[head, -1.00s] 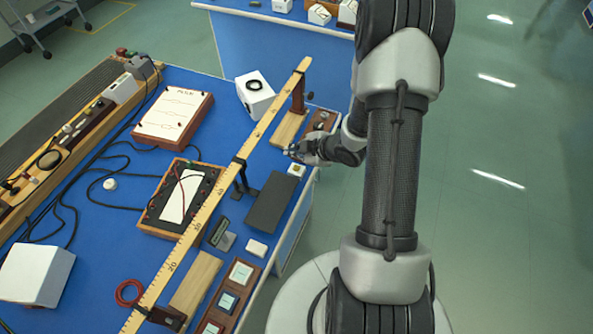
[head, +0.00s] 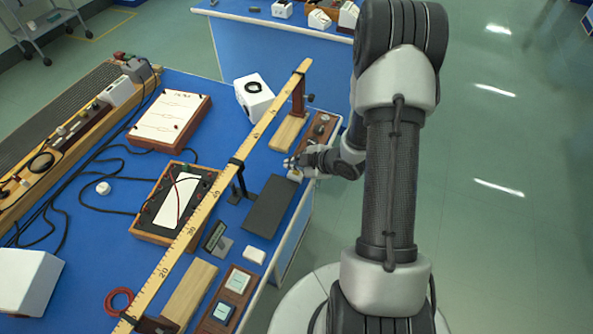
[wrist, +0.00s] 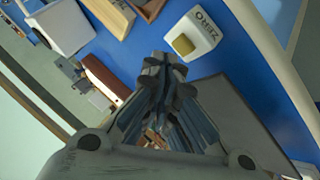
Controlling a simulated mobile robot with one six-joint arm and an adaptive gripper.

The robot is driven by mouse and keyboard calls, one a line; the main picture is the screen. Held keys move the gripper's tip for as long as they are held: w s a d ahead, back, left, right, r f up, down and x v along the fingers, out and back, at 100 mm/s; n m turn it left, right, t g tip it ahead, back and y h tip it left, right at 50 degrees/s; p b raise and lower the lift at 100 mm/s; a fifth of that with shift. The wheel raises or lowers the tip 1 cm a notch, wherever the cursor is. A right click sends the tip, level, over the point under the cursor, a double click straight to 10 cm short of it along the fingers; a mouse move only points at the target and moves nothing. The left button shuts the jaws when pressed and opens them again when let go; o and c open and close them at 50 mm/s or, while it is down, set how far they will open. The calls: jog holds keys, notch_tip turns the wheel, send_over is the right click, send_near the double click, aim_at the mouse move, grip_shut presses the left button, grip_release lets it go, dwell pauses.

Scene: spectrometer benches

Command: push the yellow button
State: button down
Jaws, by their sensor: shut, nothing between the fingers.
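The yellow button (wrist: 184,44) sits on a small white box (wrist: 204,31) with dark lettering, near the bench edge. In the head view the white box (head: 294,176) is small and partly covered by my gripper (head: 289,163). In the wrist view my gripper (wrist: 164,62) is shut and empty. Its fingertips appear just beside the box, below and left of the button in that picture. I cannot tell how high they are above the bench or whether they touch the box.
A dark flat slab (head: 270,206) lies near the box on the blue bench (head: 130,235). A long wooden ruler (head: 218,193) stands raised along the bench on supports. A wood-based stand (head: 288,131) and a white block (head: 255,96) are behind. Floor lies right of the bench edge.

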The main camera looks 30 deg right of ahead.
dwell(0.8)
jog(key=shift+f+b, duration=0.45)
jog(key=shift+f+b, duration=0.4)
jog(key=shift+f, duration=0.05)
dwell(0.6)
jog(key=shift+r, duration=0.1)
jog(key=shift+r+p, duration=0.7)
jog(key=shift+r, duration=0.1)
jog(key=shift+r+p, duration=2)
jog(key=shift+r, duration=0.55)
